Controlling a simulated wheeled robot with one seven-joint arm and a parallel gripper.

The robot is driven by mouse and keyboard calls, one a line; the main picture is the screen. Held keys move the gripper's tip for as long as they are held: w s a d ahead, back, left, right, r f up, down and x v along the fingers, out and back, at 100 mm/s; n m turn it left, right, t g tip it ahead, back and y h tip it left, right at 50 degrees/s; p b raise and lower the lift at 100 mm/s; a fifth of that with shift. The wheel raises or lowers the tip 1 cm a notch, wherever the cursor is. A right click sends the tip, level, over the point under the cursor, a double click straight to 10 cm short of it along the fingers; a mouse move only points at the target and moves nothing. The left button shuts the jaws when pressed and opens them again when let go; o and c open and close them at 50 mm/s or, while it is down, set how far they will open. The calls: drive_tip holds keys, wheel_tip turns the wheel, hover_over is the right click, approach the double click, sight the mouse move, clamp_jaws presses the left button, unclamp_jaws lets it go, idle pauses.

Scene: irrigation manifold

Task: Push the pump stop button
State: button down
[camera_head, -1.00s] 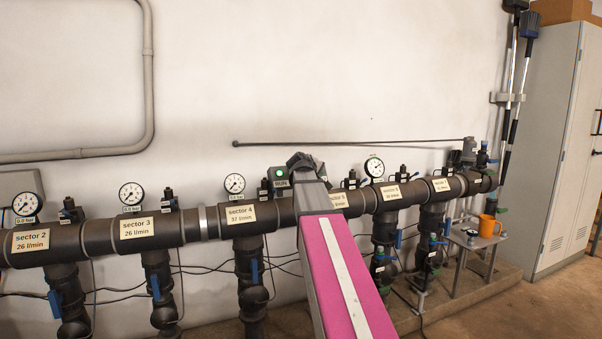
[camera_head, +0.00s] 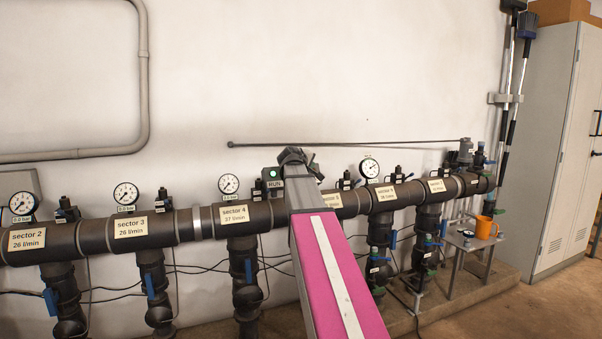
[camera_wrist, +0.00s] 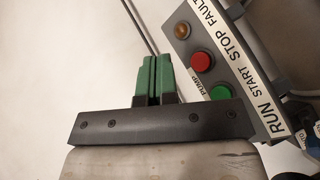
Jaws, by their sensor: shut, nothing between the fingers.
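In the wrist view the grey pump control panel (camera_wrist: 250,95) stands tilted on the right. Its red stop button (camera_wrist: 201,61) sits beside the STOP label, between an amber FAULT lamp (camera_wrist: 181,31) and a green start button (camera_wrist: 221,92). My gripper (camera_wrist: 155,60) has its green fingers shut together with nothing between them. The fingertips are left of the red button in the picture and look apart from it; the depth gap is unclear. In the head view the panel shows a lit green RUN lamp (camera_head: 272,173); my arm hides its buttons and my gripper's fingers.
A thick dark pipe (camera_head: 170,225) with gauges, valves and sector labels runs along the wall. A thin rod (camera_head: 350,143) lies across the wall above it. An orange mug (camera_head: 485,227) stands on a small table at right, near a grey cabinet (camera_head: 558,150).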

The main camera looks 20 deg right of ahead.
drive_tip(key=w+f, duration=0.3)
drive_tip(key=w, duration=0.3)
drive_tip(key=shift+f, duration=0.3)
drive_tip(key=shift+w+a, duration=0.1)
drive_tip(key=shift+w, duration=0.15)
idle(1.6)
drive_tip(key=shift+w+f, duration=0.2)
drive_tip(key=shift+w, duration=0.05)
drive_tip(key=shift+w+f, duration=0.25)
drive_tip(key=shift+w, duration=0.25)
idle(0.9)
drive_tip(key=shift+s+r, duration=0.1)
drive_tip(key=shift+s, duration=0.1)
drive_tip(key=shift+s+r, duration=0.4)
drive_tip(key=shift+s, duration=0.3)
drive_tip(key=s, duration=0.1)
drive_tip(key=s+r, duration=0.1)
drive_tip(key=s, duration=0.1)
drive_tip(key=s+r, duration=0.1)
drive_tip(key=shift+s+r, duration=0.15)
drive_tip(key=shift+r, duration=0.1)
idle(0.5)
